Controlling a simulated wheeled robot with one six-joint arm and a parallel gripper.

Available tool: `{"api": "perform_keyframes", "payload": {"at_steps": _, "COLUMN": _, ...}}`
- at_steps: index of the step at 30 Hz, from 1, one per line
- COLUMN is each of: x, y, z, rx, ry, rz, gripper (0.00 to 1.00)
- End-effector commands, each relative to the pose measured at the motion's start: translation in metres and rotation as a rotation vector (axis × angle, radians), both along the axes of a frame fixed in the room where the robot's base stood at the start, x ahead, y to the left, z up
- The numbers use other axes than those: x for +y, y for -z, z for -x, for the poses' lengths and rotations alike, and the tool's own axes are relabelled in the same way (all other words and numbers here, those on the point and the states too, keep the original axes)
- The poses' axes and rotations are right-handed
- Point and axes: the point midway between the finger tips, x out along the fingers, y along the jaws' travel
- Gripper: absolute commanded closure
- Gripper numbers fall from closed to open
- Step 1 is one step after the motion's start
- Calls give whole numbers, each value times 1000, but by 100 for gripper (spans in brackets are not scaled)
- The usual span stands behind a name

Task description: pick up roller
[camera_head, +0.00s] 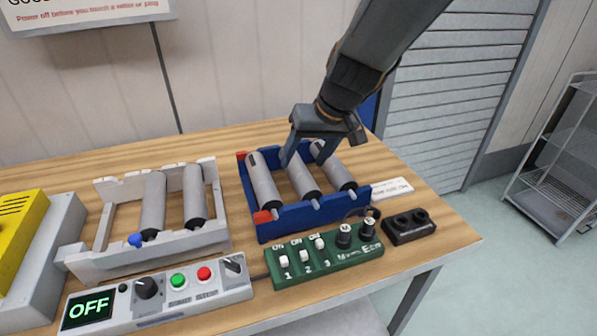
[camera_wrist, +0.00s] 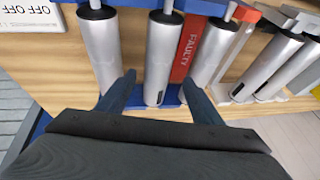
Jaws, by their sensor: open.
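A blue rack (camera_head: 290,222) holds three grey rollers with dark end caps: a left roller (camera_head: 264,180), a middle roller (camera_head: 303,180) and a right roller (camera_head: 338,172). My gripper (camera_head: 320,150) is open and empty over the back part of this rack. In the wrist view my gripper (camera_wrist: 158,80) has its fingers on either side of the middle roller (camera_wrist: 163,55), with gaps on both sides. Other rollers (camera_wrist: 100,50) (camera_wrist: 212,50) flank it there. How far the fingertips are above the rack is hard to tell.
A pale rack (camera_head: 160,255) with two rollers stands left of the blue one. In front are a grey control box (camera_head: 160,300) reading OFF and a green switch panel (camera_head: 325,258). A red FAULTY strip (camera_wrist: 190,48) shows in the wrist view. A yellow unit (camera_head: 18,235) stands far left.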

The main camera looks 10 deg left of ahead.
Motion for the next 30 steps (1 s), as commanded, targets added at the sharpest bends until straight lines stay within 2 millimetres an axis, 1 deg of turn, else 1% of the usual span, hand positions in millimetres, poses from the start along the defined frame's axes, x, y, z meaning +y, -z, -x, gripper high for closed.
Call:
{"api": "perform_keyframes", "payload": {"at_steps": 4, "x": 3, "y": 13, "z": -2, "rx": 2, "ry": 1, "rz": 1, "gripper": 40}}
{"api": "perform_keyframes", "payload": {"at_steps": 12, "x": 12, "y": 45, "z": -10, "rx": 1, "ry": 1, "rz": 0, "gripper": 40}}
{"api": "perform_keyframes", "payload": {"at_steps": 16, "x": 14, "y": 51, "z": -12, "rx": 0, "ry": 0, "rz": 1, "gripper": 40}}
{"api": "perform_keyframes", "payload": {"at_steps": 23, "x": 15, "y": 51, "z": -12, "rx": 0, "ry": 0, "rz": 1, "gripper": 40}}
{"api": "perform_keyframes", "payload": {"at_steps": 30, "x": 15, "y": 51, "z": -12, "rx": 0, "ry": 0, "rz": 1, "gripper": 80}}
